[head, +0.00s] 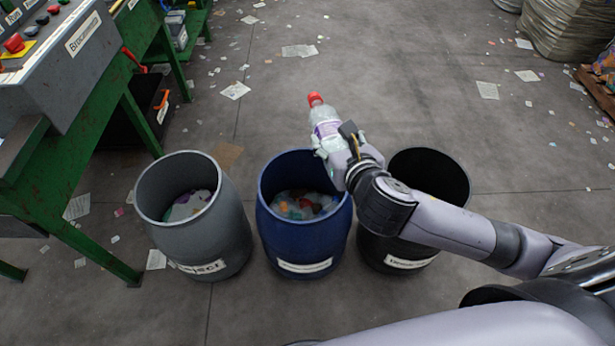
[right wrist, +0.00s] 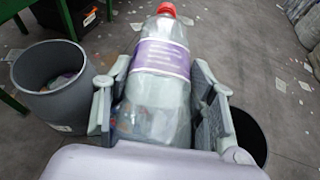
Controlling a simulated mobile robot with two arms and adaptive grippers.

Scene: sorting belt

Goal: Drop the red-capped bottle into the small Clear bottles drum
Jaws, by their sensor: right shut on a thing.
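The red-capped bottle (head: 325,122) is clear with a purple label. It is tilted, with its cap pointing up and away. My right gripper (head: 340,142) is shut on it and holds it above the right rim of the blue drum (head: 305,243). In the right wrist view the bottle (right wrist: 163,60) sits between both fingers of the right gripper (right wrist: 160,105). Three drums stand in a row: a grey one (head: 222,240), the blue one, and a black one (head: 385,246) partly hidden by my right arm. Their labels are too small to read surely. My left gripper is not in view.
A green-framed bench (head: 90,150) with a grey button panel (head: 60,60) stands at the left. The grey and blue drums hold some waste. Paper scraps litter the floor. A wrapped bale (head: 567,28) stands at the far right. The floor beyond the drums is open.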

